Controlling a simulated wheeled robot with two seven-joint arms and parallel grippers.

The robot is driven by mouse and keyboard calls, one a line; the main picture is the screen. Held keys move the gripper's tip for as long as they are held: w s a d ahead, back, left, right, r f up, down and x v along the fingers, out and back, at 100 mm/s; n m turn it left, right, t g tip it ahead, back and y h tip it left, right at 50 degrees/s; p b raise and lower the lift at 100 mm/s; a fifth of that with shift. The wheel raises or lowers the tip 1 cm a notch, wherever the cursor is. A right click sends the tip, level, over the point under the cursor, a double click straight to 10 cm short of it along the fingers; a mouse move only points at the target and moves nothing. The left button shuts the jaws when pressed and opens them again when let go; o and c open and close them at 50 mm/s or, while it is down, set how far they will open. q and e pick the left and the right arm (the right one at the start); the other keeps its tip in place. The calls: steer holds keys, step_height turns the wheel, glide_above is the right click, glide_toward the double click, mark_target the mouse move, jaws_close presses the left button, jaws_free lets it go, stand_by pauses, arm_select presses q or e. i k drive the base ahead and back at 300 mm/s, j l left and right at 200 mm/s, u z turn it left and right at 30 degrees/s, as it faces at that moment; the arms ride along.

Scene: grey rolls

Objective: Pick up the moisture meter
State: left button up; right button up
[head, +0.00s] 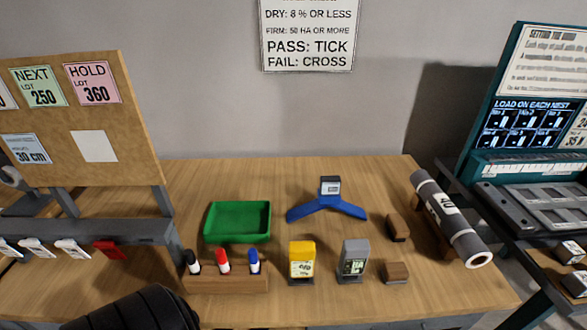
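Two small hand-sized meters stand upright on the wooden table. One is a yellow meter (301,262) with a pale face; the other is a grey meter (353,261) with a dark display, just to its right. Their labels are too small to read, so I cannot tell for sure from the picture which is the moisture meter. A blue instrument (328,205) with two spread arms and a small display stands behind them. Neither gripper shows in the head view. A dark ribbed shape, probably part of my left arm, enters at the bottom left.
A wooden block (226,281) holding three markers stands left of the yellow meter. A green tray (237,222) is behind it. Small brown blocks (397,272) and a grey roll (450,218) on a wooden cradle are to the right. The table's front edge is close.

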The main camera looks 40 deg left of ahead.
mark_target(302, 254)
steer(key=i+j+u, duration=0.1)
steer(key=u, duration=0.15)
steer(key=i+j+u, duration=0.1)
steer(key=u, duration=0.2)
steer(key=j+u, duration=0.2)
steer(key=u, duration=0.3)
